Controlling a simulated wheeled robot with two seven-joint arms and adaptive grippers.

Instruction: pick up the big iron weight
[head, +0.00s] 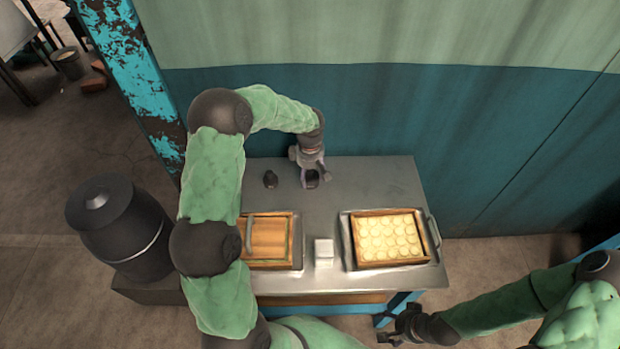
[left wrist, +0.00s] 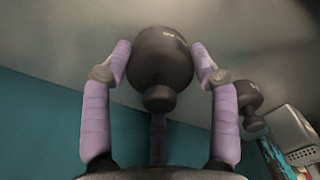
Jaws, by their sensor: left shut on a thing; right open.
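The big iron weight (head: 312,180) is dark and rounded with a knob on top. It is near the back of the grey metal table, partly hidden by my left gripper (head: 310,176). In the left wrist view the big weight (left wrist: 160,60) sits between the two lilac fingers of my left gripper (left wrist: 163,68), which are shut on its sides. I cannot tell whether it touches the table. A smaller iron weight (head: 270,180) stands to its left; it also shows in the left wrist view (left wrist: 249,100). My right gripper (head: 397,332) is open and empty, low beyond the table's front edge.
A tray of pale round pieces (head: 350,250) is at the table's right. A wooden tray (head: 296,262) is at the left, partly behind my arm. A small white block (head: 324,250) stands between them. A dark barrel (head: 118,225) stands left. The wall (head: 420,110) is behind the table.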

